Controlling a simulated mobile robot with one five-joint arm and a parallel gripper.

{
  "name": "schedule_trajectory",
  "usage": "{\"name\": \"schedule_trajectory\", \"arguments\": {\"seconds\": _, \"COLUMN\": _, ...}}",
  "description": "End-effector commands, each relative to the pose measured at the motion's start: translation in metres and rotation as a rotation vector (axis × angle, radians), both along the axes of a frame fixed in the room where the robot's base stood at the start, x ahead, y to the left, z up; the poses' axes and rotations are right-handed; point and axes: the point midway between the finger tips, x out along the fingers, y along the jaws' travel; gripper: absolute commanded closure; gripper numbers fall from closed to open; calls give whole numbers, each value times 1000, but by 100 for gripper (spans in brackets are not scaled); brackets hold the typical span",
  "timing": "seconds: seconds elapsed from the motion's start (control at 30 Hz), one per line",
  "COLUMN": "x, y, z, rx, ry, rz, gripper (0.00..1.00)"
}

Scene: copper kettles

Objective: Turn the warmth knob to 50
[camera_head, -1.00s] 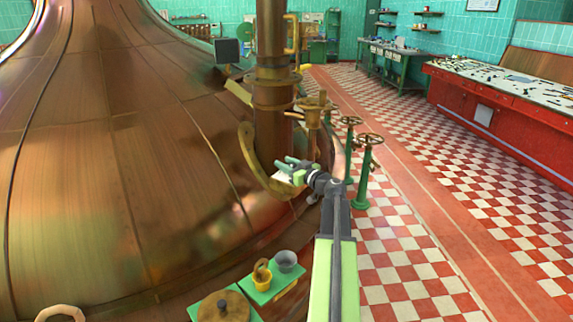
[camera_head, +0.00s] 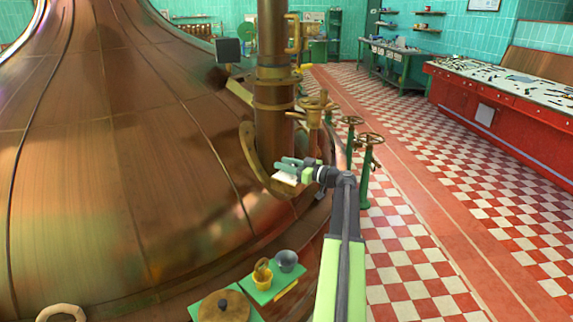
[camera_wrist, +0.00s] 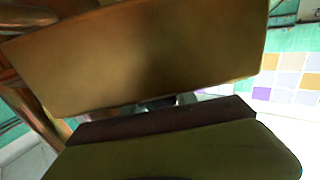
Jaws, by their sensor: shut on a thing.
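My gripper (camera_head: 290,165) is at the foot of the copper column, just above a small white plate (camera_head: 286,179). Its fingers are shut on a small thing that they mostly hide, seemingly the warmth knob. No scale or number can be read on the plate. In the wrist view, a brown-gold slab fills the top and an olive and dark red jaw fills the bottom. Only a narrow gap with a small dark and pale bit (camera_wrist: 165,102) shows between them.
The copper column (camera_head: 273,100) rises behind my gripper, and the big copper kettle (camera_head: 100,150) fills the left. Green valve stands with handwheels (camera_head: 369,139) stand close at right. The checkered floor (camera_head: 450,220) is clear.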

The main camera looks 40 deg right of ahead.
Motion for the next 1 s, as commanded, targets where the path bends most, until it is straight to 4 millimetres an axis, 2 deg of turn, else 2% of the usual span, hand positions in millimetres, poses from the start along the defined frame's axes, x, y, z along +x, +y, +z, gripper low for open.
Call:
{"name": "schedule_trajectory", "arguments": {"seconds": 0.5, "x": -3, "y": 8, "z": 0, "rx": 1, "ry": 1, "rz": 330, "gripper": 100}}
{"name": "schedule_trajectory", "arguments": {"seconds": 1.0, "x": -6, "y": 12, "z": -1, "rx": 1, "ry": 1, "rz": 397, "gripper": 100}}
